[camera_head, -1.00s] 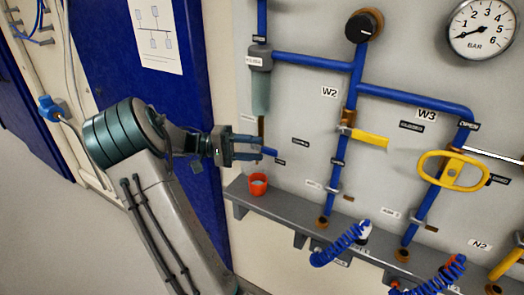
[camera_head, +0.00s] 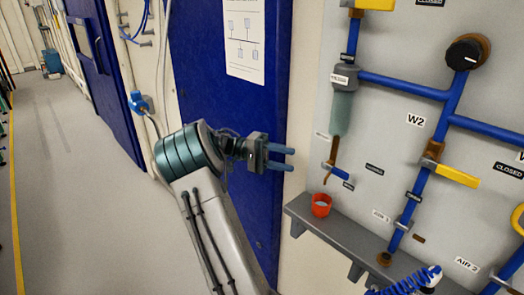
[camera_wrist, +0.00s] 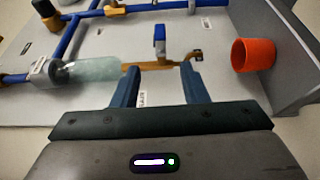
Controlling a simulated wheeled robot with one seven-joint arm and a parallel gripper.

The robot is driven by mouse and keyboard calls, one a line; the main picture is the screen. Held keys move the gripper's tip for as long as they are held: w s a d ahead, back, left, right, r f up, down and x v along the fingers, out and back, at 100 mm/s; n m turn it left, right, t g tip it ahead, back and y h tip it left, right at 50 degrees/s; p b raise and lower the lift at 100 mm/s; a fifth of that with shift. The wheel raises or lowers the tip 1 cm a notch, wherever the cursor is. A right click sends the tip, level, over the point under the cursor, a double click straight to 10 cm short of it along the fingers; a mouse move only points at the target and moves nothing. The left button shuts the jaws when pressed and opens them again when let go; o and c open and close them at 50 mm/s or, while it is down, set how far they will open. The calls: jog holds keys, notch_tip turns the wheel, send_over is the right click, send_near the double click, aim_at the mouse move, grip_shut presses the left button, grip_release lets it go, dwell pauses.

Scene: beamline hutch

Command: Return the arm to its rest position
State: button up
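My gripper (camera_head: 282,158) is at the end of my bent arm, left of the pipe panel in the head view. Its two blue-grey fingers are apart with nothing between them; they also show apart in the wrist view (camera_wrist: 160,88). The fingers point toward the panel and are clear of the small blue-handled drain valve (camera_head: 336,172) below the filter bowl (camera_head: 342,113). In the wrist view the drain valve's blue handle (camera_wrist: 160,42) is beyond the fingertips.
A red cup (camera_head: 321,206) stands on the grey ledge (camera_head: 345,232) under the panel. A yellow-handled valve (camera_head: 457,175) and a black knob (camera_head: 464,54) are on the blue pipes. A blue door (camera_head: 225,110) is behind my arm. Open floor (camera_head: 75,170) lies to the left.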

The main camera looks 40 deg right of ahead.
jog(key=s+a+f+n+t+y, duration=0.1)
jog(key=s+a+n+t+y, duration=0.2)
jog(key=a+t, duration=0.3)
jog(key=s+a+f+n+t+y, duration=0.2)
jog(key=s+a+n+t, duration=0.3)
jog(key=a, duration=0.9)
jog(key=s+a+f+n+t+y, duration=0.1)
jog(key=s+a+n+t+y, duration=0.2)
jog(key=a+t, duration=0.5)
jog(key=s+a+n, duration=0.1)
jog(key=s+a, duration=0.1)
jog(key=shift+a+f+y, duration=0.3)
jog(key=shift+a+f, duration=0.05)
jog(key=shift+a, duration=0.05)
jog(key=shift+s+d, duration=0.1)
